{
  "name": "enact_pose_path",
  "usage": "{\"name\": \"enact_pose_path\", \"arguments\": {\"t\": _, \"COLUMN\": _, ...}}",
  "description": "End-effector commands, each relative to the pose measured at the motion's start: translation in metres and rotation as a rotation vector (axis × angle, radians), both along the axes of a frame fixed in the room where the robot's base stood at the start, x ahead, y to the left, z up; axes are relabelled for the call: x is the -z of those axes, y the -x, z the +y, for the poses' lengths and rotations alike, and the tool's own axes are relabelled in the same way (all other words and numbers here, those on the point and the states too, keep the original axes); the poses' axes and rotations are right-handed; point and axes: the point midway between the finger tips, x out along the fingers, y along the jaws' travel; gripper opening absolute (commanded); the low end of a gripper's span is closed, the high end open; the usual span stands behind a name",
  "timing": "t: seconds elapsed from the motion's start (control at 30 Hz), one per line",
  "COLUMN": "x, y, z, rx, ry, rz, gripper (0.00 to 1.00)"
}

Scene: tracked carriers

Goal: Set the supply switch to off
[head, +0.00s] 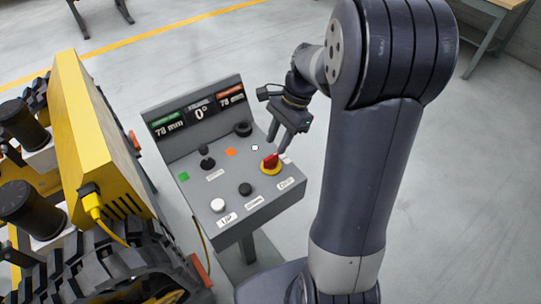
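A grey sloped control panel (226,212) stands on a post in the middle of the head view. A red rotary handle on a yellow round base, which looks like the supply switch (269,164), sits at the panel's right side.
The panel also holds a display (198,115) reading 78 mm, 0° and 78 mm, a black joystick (207,160), black knobs (245,189) and a white button (218,205). A yellow tracked carrier (95,130) stands close on the left.

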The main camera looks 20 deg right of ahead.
Motion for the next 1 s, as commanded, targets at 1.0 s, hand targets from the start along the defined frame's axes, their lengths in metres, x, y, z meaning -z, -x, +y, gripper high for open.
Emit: {"name": "enact_pose_path", "arguments": {"t": 1.0, "x": 0.059, "y": 0.008, "z": 0.024, "rx": 0.000, "ry": 0.000, "rz": -0.001, "gripper": 0.11}}
